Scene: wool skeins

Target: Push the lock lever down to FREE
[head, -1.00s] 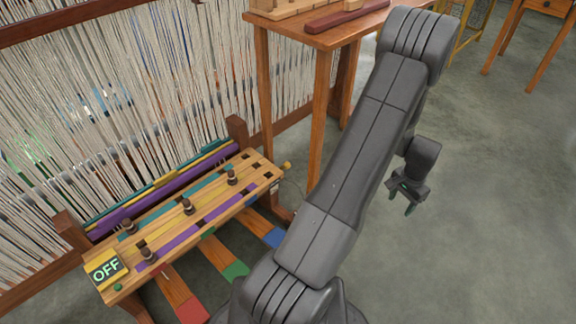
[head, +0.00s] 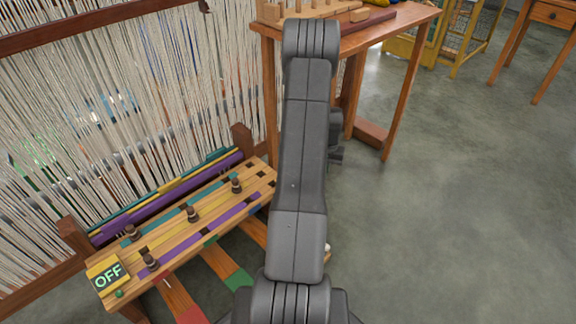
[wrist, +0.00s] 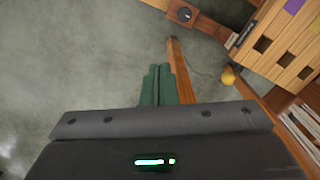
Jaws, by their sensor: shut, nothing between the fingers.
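A round yellow knob (wrist: 229,75), which looks like the end of the lock lever, sits beside the edge of the slotted wooden board (wrist: 282,45) in the wrist view. In the head view my arm hides this knob. No FREE marking can be read. My gripper (wrist: 157,70) is shut and empty, its dark green fingers side by side over the floor and a wooden beam. The knob lies to the right of the fingertips, apart from them. In the head view my gripper (head: 337,155) shows only partly behind my arm.
The pegged board (head: 205,215) has a sign (head: 107,275) reading OFF at its left end. Coloured treadles (head: 228,268) lie below it. The loom's white threads (head: 130,110) stand behind. A wooden table (head: 395,40) stands beyond my arm.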

